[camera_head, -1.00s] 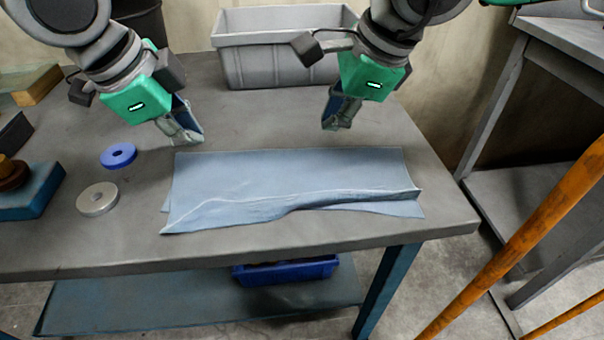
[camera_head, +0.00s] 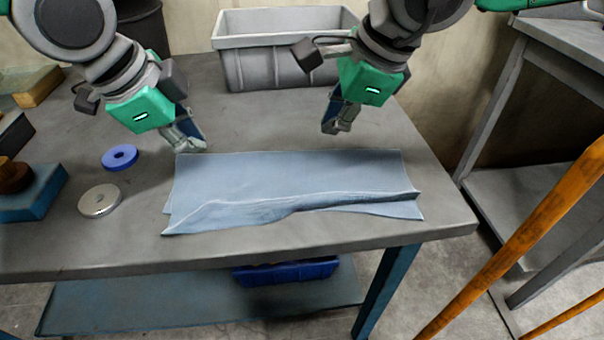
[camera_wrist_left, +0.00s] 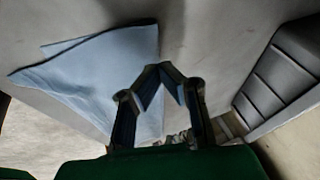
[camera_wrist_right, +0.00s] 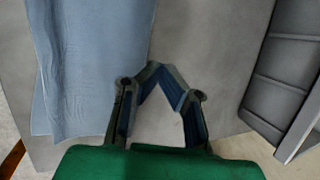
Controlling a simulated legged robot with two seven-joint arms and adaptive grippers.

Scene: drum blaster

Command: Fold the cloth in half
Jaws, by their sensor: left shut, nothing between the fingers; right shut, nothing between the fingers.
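The light blue cloth (camera_head: 290,182) lies on the grey table, folded over on itself. Its near edge is raised in a wavy ridge, and a strip of the lower layer shows at the right front and left. My left gripper (camera_head: 190,147) is shut and empty at the cloth's far left corner; I cannot tell if it touches. The cloth also shows in the left wrist view (camera_wrist_left: 100,75). My right gripper (camera_head: 336,128) is shut and empty above the table, behind the cloth's far edge. In the right wrist view the cloth (camera_wrist_right: 90,60) lies left of the fingers.
A grey bin (camera_head: 280,60) stands at the back of the table (camera_head: 240,125). A blue ring (camera_head: 120,157) and a silver disc (camera_head: 99,200) lie left of the cloth. A blue block (camera_head: 35,195) is at the far left. Bare tabletop lies between cloth and bin.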

